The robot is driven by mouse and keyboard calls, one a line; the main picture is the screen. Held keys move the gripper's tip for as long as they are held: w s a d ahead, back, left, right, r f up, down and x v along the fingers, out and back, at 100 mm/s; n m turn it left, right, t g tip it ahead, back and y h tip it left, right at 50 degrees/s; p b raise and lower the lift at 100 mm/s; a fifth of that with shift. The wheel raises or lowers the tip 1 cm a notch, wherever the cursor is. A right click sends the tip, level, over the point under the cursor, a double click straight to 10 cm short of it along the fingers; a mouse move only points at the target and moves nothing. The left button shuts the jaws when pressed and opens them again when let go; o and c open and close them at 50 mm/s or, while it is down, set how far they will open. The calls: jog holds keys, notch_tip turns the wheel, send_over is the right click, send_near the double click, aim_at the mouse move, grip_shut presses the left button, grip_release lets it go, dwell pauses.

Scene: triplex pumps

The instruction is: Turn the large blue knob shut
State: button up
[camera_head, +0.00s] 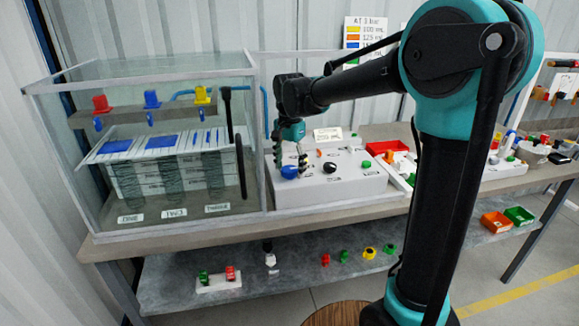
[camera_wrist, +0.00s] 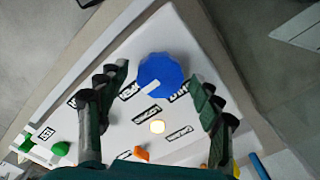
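The large blue knob (camera_head: 289,172) sits on the left part of the white control box (camera_head: 345,190), near its front left corner. In the wrist view the blue knob (camera_wrist: 160,75) shows from above, with a white pointer mark towards its lower left. My gripper (camera_head: 291,163) is over the left end of the box, close to the knob. In the wrist view the fingers of my gripper (camera_wrist: 162,88) are spread wide, one on each side of the knob, with gaps between. It holds nothing. I cannot tell the exact height of the fingertips above the knob.
A black knob (camera_head: 329,167), a green button (camera_head: 365,164) and an orange switch (camera_wrist: 141,153) are on the same box. A glass tank (camera_head: 160,150) stands close on the left. Several small coloured parts sit on the lower shelf (camera_head: 290,280).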

jog(key=c, duration=1.1)
jog(key=shift+o, duration=0.2)
jog(key=n, duration=1.3)
jog(key=shift+n, duration=2.4)
